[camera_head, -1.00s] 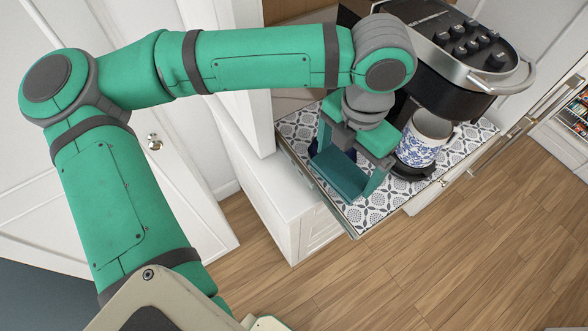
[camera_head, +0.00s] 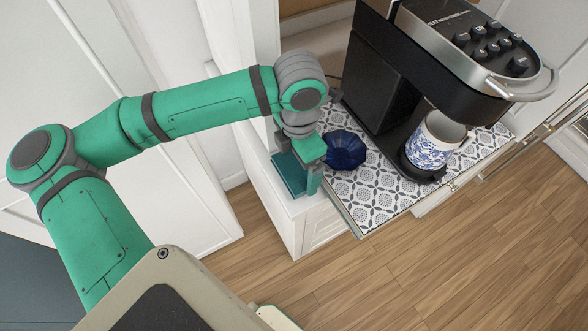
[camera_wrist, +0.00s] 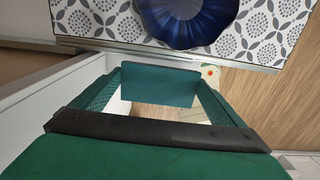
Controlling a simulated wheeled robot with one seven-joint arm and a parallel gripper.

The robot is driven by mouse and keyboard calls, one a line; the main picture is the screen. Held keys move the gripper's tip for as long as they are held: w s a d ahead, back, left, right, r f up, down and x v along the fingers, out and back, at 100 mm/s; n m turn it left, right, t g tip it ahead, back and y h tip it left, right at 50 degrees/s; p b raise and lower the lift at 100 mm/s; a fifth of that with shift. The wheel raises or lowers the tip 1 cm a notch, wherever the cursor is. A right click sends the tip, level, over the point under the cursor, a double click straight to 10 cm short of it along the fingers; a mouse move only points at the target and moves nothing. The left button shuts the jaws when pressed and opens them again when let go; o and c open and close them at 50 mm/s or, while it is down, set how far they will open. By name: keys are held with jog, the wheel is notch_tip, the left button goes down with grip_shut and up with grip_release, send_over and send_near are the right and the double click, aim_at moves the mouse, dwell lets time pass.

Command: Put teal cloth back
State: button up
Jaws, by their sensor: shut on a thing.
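The teal cloth (camera_head: 290,175) is a flat, dark teal rectangle held at the end of my arm. In the wrist view the cloth (camera_wrist: 160,86) spans the space between the two fingers. My gripper (camera_head: 297,180) is shut on it, left of the patterned counter and over the low white cabinet (camera_head: 318,228). The gripper also shows in the wrist view (camera_wrist: 160,98), with a finger at each side of the cloth. Whether the cloth touches the cabinet I cannot tell. My wrist hides part of it in the head view.
A dark blue fluted bowl (camera_head: 345,150) sits on the patterned counter (camera_head: 385,195), close right of my gripper. A black coffee machine (camera_head: 375,85) stands behind it, with a blue-and-white mug (camera_head: 432,143) under its spout. Wood floor (camera_head: 400,270) is clear in front.

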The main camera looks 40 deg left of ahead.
aim_at(294, 166)
jog(key=shift+s+a+f, duration=0.1)
jog(key=shift+a+f, duration=0.2)
jog(key=shift+f, duration=0.15)
jog(key=shift+a+f, duration=0.15)
jog(key=shift+f, duration=1.5)
jog(key=o, duration=0.7)
jog(key=shift+f, duration=0.1)
notch_tip(294, 166, up, 12)
jog(key=shift+f, duration=0.1)
jog(key=shift+r, duration=0.25)
